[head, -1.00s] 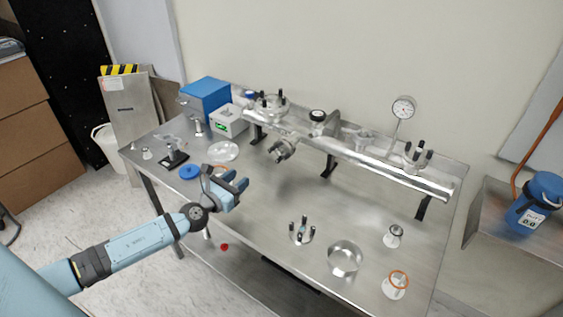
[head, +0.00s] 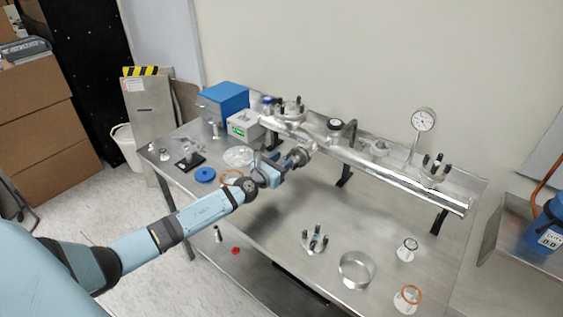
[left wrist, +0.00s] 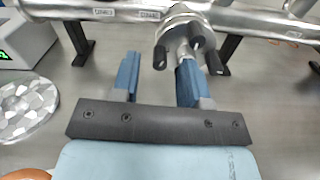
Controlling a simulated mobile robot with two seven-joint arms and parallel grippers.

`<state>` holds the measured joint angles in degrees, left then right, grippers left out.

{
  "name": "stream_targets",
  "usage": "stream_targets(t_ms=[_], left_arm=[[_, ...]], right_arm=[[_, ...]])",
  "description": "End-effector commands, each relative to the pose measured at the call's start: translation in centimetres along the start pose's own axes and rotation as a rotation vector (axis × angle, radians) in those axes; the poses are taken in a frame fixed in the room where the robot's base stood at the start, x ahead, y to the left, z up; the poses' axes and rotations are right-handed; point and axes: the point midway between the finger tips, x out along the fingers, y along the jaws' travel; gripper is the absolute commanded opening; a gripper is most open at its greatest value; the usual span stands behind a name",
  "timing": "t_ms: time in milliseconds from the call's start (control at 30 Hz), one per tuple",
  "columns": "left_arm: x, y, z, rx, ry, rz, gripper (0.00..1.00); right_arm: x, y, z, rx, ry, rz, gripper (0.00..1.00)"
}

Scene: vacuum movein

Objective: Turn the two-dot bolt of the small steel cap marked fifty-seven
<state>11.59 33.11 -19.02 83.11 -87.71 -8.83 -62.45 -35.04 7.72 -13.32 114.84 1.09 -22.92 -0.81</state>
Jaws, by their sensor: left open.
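A small steel cap with black-ended bolts (left wrist: 182,28) sits on the front port of the steel pipe; in the head view the port (head: 302,151) is partly behind my gripper. I cannot read a fifty-seven or make out bolt dots. My left gripper (head: 284,161) is open in front of this port. In the left wrist view its two blue fingers (left wrist: 158,72) point at the port, the right finger close below the bolts and the left finger in free space. Whether the right finger touches a bolt I cannot tell. My right gripper is not in view.
The long steel pipe (head: 400,182) runs along the back of the steel table. A loose flange with black-ended bolts (head: 315,240), a steel ring (head: 356,268) and small parts stand on the right. A clear disc (head: 239,156) and blue disc (head: 205,175) lie on the left. The table's middle is clear.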

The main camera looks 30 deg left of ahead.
Motion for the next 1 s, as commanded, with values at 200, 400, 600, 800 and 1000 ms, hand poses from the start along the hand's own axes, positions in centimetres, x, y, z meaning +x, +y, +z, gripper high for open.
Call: stream_targets(t_ms=[200, 400, 600, 800, 1000], left_arm=[[0.14, -0.01, -0.01, 0.000, 0.001, -0.001, 0.41], [0.12, -0.01, 0.00, 0.000, 0.000, 0.000, 0.11], [0.11, 0.00, -0.01, -0.001, 0.000, 0.000, 0.00], [0.12, -0.01, -0.06, -0.030, 0.000, 0.000, 0.00], [0.15, 0.03, -0.13, -0.126, 0.000, 0.000, 0.00]], right_arm=[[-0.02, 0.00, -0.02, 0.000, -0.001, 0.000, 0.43], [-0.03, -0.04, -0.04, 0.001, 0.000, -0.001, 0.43], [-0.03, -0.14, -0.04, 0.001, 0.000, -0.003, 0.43], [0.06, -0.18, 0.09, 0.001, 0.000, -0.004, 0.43], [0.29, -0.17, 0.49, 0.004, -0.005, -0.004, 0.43]])
